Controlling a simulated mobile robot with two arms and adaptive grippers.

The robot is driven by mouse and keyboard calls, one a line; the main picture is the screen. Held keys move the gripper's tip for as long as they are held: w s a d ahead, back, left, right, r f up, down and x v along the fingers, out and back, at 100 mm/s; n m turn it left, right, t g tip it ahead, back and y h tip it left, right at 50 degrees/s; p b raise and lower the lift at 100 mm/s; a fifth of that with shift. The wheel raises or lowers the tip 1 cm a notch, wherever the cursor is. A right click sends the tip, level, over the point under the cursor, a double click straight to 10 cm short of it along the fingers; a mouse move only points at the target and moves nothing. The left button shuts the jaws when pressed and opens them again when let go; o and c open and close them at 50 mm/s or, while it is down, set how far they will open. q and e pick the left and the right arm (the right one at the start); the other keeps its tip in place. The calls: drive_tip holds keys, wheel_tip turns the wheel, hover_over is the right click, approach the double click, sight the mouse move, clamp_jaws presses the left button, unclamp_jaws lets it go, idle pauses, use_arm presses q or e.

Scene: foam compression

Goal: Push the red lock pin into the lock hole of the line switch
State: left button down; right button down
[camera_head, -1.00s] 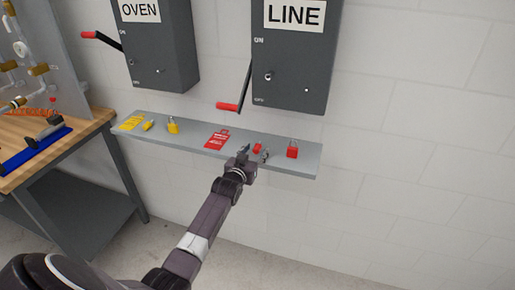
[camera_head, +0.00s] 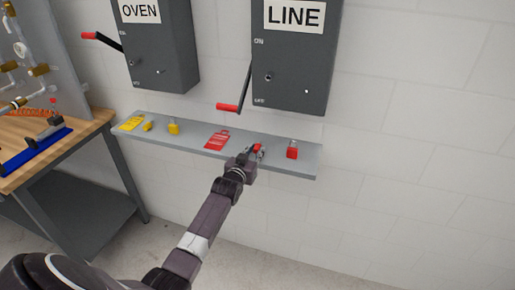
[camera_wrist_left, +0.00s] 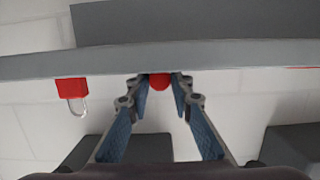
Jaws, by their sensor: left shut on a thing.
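The red lock pin (camera_head: 257,147) is at the grey shelf, between the red tag and the red padlock. My left gripper (camera_head: 256,153) is at the shelf and shut on the pin, hiding part of it. In the left wrist view the red pin (camera_wrist_left: 160,82) shows between the two fingertips, at the shelf edge. The line switch (camera_head: 289,60) is the grey box on the wall above, labelled LINE. Its red-ended handle (camera_head: 229,107) points down beside OFF. Small round features show on its front; I cannot tell which is the lock hole. My right gripper is out of view.
The shelf (camera_head: 309,164) also carries a red tag (camera_head: 217,140), a red padlock (camera_head: 292,150), a yellow tag (camera_head: 131,123) and small yellow items. The OVEN switch (camera_head: 163,62) is to the left. A workbench (camera_head: 88,127) stands at far left. Wall space at right is clear.

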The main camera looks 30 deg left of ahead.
use_arm(q)
drive_tip(key=shift+r+p, duration=1.2)
drive_tip(key=shift+r, duration=0.2)
